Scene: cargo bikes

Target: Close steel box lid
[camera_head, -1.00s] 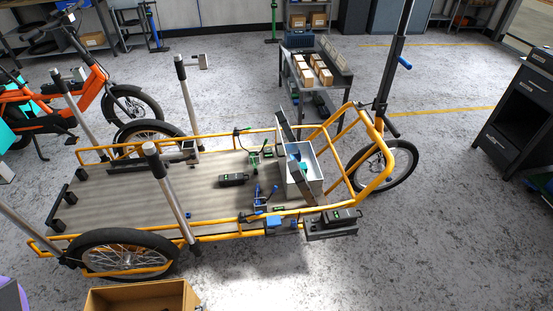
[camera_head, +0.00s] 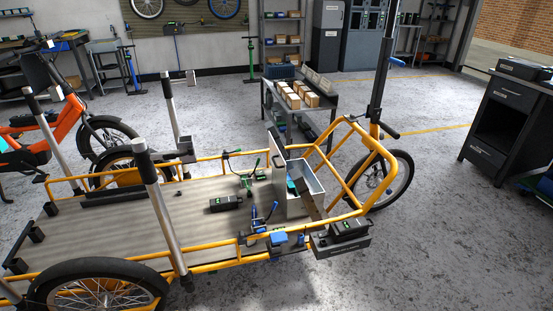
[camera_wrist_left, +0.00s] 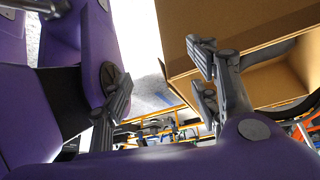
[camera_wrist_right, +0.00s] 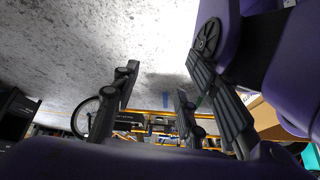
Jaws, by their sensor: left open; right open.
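The grey steel box (camera_head: 291,207) stands open at the front end of the cargo bike's deck. Something blue shows inside. Neither gripper shows in the head view. My left gripper (camera_wrist_left: 160,88) is open and empty in the left wrist view, beside a cardboard box (camera_wrist_left: 225,22). My right gripper (camera_wrist_right: 156,95) is open and empty in the right wrist view, with bare floor beyond it. Both are away from the steel box.
The deck (camera_head: 130,215) holds a black device (camera_head: 226,203) and small green and blue clamps. Yellow rails (camera_head: 215,245) and upright grey posts (camera_head: 160,210) edge it. A cart with small boxes (camera_head: 300,95) stands behind, a dark cabinet (camera_head: 510,120) at right. Floor at lower right is clear.

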